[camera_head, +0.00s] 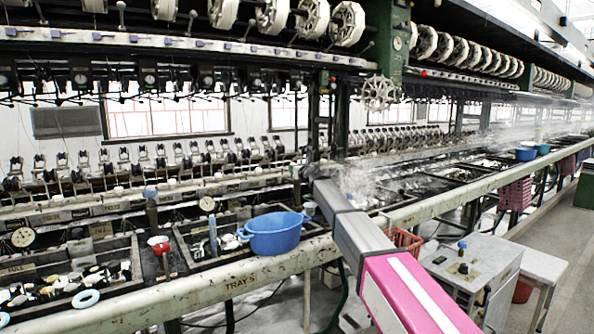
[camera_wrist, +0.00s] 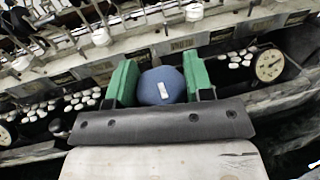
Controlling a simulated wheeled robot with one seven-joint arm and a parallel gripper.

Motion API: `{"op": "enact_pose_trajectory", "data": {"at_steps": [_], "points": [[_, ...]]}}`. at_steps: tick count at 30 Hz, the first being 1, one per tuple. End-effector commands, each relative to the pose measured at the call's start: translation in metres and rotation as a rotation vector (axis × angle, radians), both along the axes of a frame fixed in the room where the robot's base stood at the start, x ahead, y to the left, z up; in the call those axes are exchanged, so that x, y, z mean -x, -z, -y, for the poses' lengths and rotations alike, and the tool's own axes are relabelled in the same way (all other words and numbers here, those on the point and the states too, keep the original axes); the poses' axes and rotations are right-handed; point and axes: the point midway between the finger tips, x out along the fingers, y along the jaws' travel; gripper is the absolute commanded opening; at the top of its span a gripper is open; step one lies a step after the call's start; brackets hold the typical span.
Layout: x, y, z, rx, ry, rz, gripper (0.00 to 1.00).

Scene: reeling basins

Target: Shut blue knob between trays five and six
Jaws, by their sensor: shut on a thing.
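In the wrist view, a round blue knob (camera_wrist: 162,86) with a small white mark sits between the two green finger pads of my gripper (camera_wrist: 161,84). The pads press on it from left and right, so my gripper is shut on it. The white mark runs roughly up and down in this picture. The knob's stem is hidden.
A blue basin (camera_head: 273,233) stands on the edge of tray five. The long front rail (camera_head: 215,290) runs below my arm. A grey control box (camera_head: 472,265) stands at right. Steam rises behind my arm.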

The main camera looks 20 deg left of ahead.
Motion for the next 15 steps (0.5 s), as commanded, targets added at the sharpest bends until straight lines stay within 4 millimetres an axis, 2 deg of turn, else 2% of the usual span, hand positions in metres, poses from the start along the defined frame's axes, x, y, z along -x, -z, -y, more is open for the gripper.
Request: {"op": "enact_pose_trajectory", "data": {"at_steps": [15], "points": [[0.0004,0.0003,0.0001,0.001,0.081,0.0,0.24]]}}
